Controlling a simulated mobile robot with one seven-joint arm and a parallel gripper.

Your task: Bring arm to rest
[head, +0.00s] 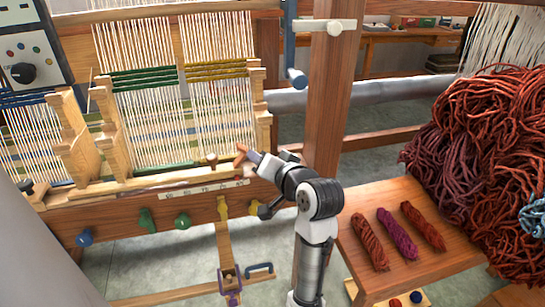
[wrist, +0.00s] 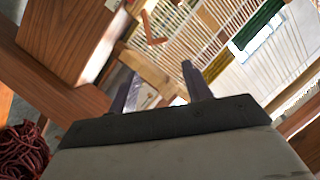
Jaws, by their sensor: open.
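My arm rises at the lower middle of the head view and bends left toward the loom (head: 150,207). My gripper (head: 254,158) is beside the loom's right front corner, close to a small reddish-brown angled piece (head: 241,153). In the wrist view my gripper (wrist: 160,84) has its two dark fingers apart, with nothing held between them. The angled piece (wrist: 152,28) shows beyond the fingertips there. Whether the gripper touches the loom cannot be told.
Three twisted skeins, red (head: 369,242), purple (head: 398,234) and rust (head: 423,227), lie on a wooden bench (head: 447,262) right of my arm. A large heap of red wool (head: 490,150) is behind it. A thick wooden post (head: 330,95) stands behind my arm.

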